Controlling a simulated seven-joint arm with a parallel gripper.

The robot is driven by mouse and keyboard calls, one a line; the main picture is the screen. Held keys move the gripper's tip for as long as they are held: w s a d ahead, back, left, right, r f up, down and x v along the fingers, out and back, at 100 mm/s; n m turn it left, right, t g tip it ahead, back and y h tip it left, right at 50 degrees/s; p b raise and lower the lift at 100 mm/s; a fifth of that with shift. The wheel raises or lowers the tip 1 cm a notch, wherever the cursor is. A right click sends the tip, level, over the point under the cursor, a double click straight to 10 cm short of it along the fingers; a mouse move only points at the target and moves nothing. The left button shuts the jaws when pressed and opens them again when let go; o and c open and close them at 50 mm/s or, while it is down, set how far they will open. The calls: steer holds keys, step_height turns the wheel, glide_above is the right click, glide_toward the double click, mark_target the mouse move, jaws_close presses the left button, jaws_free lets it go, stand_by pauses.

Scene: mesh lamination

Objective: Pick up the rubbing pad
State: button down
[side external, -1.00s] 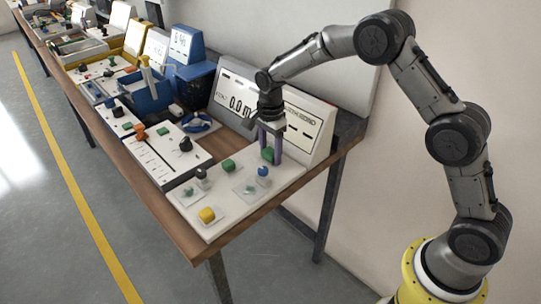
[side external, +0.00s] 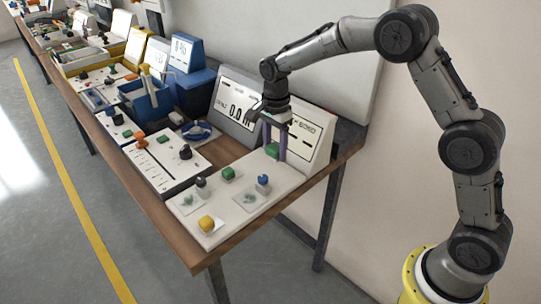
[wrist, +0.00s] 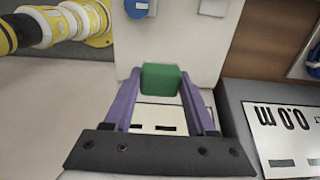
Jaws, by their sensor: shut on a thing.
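A green block, taken to be the rubbing pad (wrist: 161,79), sits between the tips of my two purple fingers in the wrist view. My gripper (side external: 274,146) is shut on it, with a finger against each side. In the side view the green pad (side external: 272,150) is at the fingertips, in front of the white display panel at the back of the white board (side external: 245,222). It appears slightly above the board; the exact gap is hard to tell.
Another green block (side external: 228,173), a yellow knob (side external: 206,223), a blue-topped piece (side external: 263,181) and a grey knob (side external: 202,184) are on the board. The white panel (side external: 312,135) stands close behind my gripper. A slider panel (side external: 165,165) lies to the left.

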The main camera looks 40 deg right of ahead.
steer(key=s+r, duration=0.7)
steer(key=s, duration=0.5)
steer(key=shift+s+d+r, duration=0.15)
steer(key=shift+r, duration=0.25)
